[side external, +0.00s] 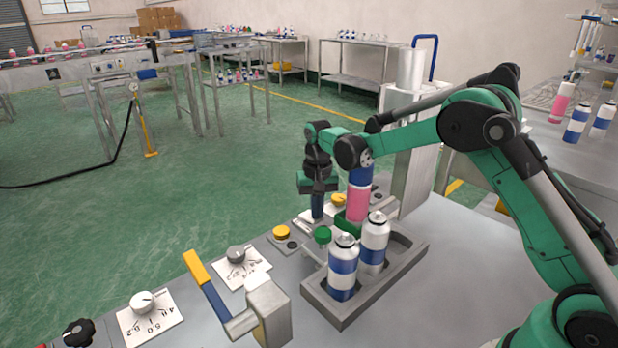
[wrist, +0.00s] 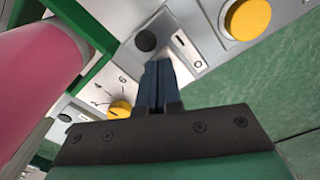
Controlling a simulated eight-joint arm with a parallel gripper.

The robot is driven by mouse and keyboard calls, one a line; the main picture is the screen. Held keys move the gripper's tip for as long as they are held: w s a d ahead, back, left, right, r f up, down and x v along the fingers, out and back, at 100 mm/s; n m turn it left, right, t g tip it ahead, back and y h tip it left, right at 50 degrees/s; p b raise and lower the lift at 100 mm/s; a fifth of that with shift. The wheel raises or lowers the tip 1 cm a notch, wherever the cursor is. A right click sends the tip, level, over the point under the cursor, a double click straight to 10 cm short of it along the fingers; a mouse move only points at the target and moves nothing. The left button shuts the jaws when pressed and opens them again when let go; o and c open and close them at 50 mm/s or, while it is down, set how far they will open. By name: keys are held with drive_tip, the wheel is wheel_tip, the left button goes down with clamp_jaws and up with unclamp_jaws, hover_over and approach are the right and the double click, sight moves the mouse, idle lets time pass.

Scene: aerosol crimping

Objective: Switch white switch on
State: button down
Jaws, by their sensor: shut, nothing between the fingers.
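A small white switch (wrist: 189,52) with "I" and "O" marks is on the light panel in the wrist view. My gripper (wrist: 157,66) is shut and empty. Its dark blue fingertips point at the panel just left of the switch, close to a round black knob (wrist: 146,40). I cannot tell whether the fingertips touch the switch or which way it is set. In the side external view my gripper (side external: 317,214) points down over the far part of the bench panel, and the switch cannot be made out there.
A yellow button (wrist: 246,18) is right of the switch. A yellow dial (wrist: 119,109) is on its left. A pink can (side external: 357,204) stands close beside my gripper. Two white-and-blue cans (side external: 343,268) stand in a grey tray (side external: 352,311) nearer the camera.

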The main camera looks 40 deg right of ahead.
drive_tip(key=shift+f, duration=0.3)
drive_tip(key=shift+r, duration=0.1)
wheel_tip(320, 180, up, 10)
drive_tip(key=shift+r, duration=0.2)
idle(1.0)
wheel_tip(320, 180, down, 9)
drive_tip(key=shift+r, duration=0.1)
idle(0.6)
